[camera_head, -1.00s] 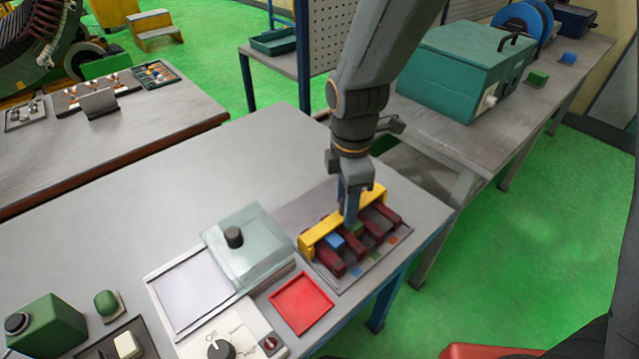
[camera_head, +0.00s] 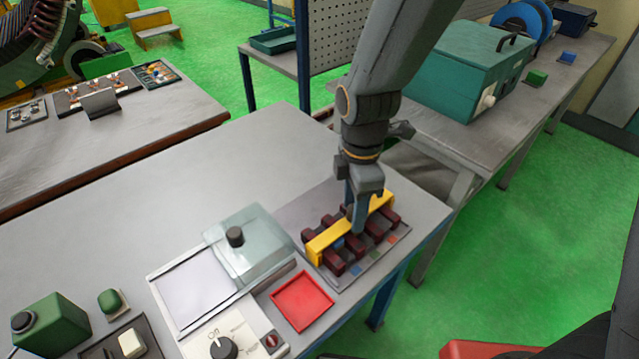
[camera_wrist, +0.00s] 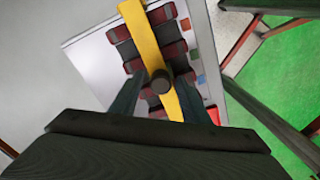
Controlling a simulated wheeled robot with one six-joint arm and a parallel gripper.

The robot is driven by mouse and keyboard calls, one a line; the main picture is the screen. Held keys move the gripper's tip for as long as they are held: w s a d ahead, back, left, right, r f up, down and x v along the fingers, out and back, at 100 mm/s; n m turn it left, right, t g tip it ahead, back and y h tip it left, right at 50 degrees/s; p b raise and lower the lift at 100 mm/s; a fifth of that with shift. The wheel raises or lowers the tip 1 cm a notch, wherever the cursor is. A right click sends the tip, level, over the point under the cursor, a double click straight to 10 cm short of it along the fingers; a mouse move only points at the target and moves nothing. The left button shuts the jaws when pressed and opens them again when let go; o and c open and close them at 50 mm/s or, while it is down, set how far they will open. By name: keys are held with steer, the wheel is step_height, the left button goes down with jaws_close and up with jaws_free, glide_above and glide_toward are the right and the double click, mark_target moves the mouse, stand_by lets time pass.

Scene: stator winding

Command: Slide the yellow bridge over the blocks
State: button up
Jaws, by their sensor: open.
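The yellow bridge (camera_head: 326,240) lies across the middle of a row of dark red blocks (camera_head: 335,263), which stick out on both sides of it. A small bit of a blue block (camera_head: 340,244) shows at its front edge. In the wrist view the bridge (camera_wrist: 141,28) runs from the top down between my fingers, with a dark round knob (camera_wrist: 163,82) on it. My gripper (camera_head: 356,226) is open, its fingers (camera_wrist: 163,98) apart on either side of the bridge. I cannot tell whether they touch it.
The blocks sit on a grey plate (camera_head: 352,282) with coloured squares along its front edge. A red tray (camera_head: 302,301) and a clear lidded box (camera_head: 248,245) stand to the left. The table edge is close on the right. The table behind is clear.

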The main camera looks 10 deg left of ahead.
steer(key=shift+r+p, duration=2.4)
steer(key=shift+r, duration=0.45)
steer(key=s+d+f+m+t+b, duration=0.1)
steer(key=d+m+b, duration=0.6)
steer(key=d+m, duration=1.2)
steer(key=shift+s+d+f+m+b, duration=0.2)
steer(key=shift+f+m+b, duration=0.3)
steer(key=shift+m, duration=1)
steer(key=shift+f, duration=0.1)
